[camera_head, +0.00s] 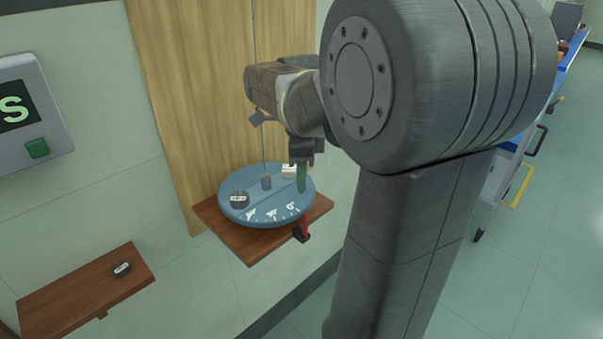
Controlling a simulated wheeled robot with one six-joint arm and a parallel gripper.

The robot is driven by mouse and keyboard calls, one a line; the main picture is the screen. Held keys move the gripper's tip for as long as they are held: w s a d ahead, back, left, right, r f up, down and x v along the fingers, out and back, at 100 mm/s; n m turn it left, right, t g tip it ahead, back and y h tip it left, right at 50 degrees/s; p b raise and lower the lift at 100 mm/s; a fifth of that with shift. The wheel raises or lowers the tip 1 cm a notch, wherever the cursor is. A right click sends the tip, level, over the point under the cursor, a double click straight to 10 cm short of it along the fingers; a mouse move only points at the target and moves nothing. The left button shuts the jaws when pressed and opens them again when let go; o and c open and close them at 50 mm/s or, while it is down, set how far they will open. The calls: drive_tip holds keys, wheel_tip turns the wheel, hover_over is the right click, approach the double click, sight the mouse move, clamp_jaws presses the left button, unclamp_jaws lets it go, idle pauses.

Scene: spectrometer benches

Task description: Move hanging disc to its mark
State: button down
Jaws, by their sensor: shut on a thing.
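The hanging disc (227,212) is a flat blue round plate with white scale marks and figures along its front edge. It hangs level on a thin wire that meets a grey hub (266,182) at its middle, just above a brown wall shelf (246,249). A red pointer (303,226) on a dark base is at the shelf's front edge, close to the disc's rim near the figure like a 0. My gripper (303,164) points down over the disc's right side and is shut on a green upright peg (302,178). The gripper partly hides the peg's top.
A dark labelled weight (239,199) and a white block (288,171) sit on the disc. A lower shelf (65,306) at left carries a small dark weight (122,268). A grey panel (55,105) with a green button is on the wall. A blue bench (553,98) stands far right.

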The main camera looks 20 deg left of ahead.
drive_tip(key=shift+w+r, duration=0.1)
drive_tip(key=shift+w, duration=0.05)
drive_tip(key=shift+w+a+n+p, duration=0.2)
drive_tip(key=shift+w+n+p, duration=0.2)
drive_tip(key=shift+n+p, duration=0.3)
drive_tip(key=shift+w+a+n+p, duration=0.15)
drive_tip(key=shift+w+n+p, duration=0.25)
drive_tip(key=shift+n+p, duration=0.3)
drive_tip(key=shift+w+a+n+p, duration=0.35)
drive_tip(key=shift+w+n+p, duration=0.25)
drive_tip(key=shift+n, duration=0.25)
drive_tip(key=shift+w+a+n+p, duration=0.35)
drive_tip(key=shift+n+p, duration=0.3)
drive_tip(key=shift+n, duration=0.2)
drive_tip(key=shift+w+a+n+p, duration=0.3)
drive_tip(key=shift+a+n+p, duration=0.15)
drive_tip(key=shift+n, duration=0.25)
drive_tip(key=shift+w+a+n+p, duration=0.35)
drive_tip(key=shift+n+p, duration=0.15)
drive_tip(key=shift+n, duration=0.2)
drive_tip(key=shift+w+a+n+p, duration=0.3)
drive_tip(key=shift+a+n+p, duration=0.5)
drive_tip(key=shift+n, duration=0.5)
drive_tip(key=shift+a, duration=0.1)
drive_tip(key=c, duration=1.3)
unclamp_jaws()
drive_tip(key=shift+o, duration=0.2)
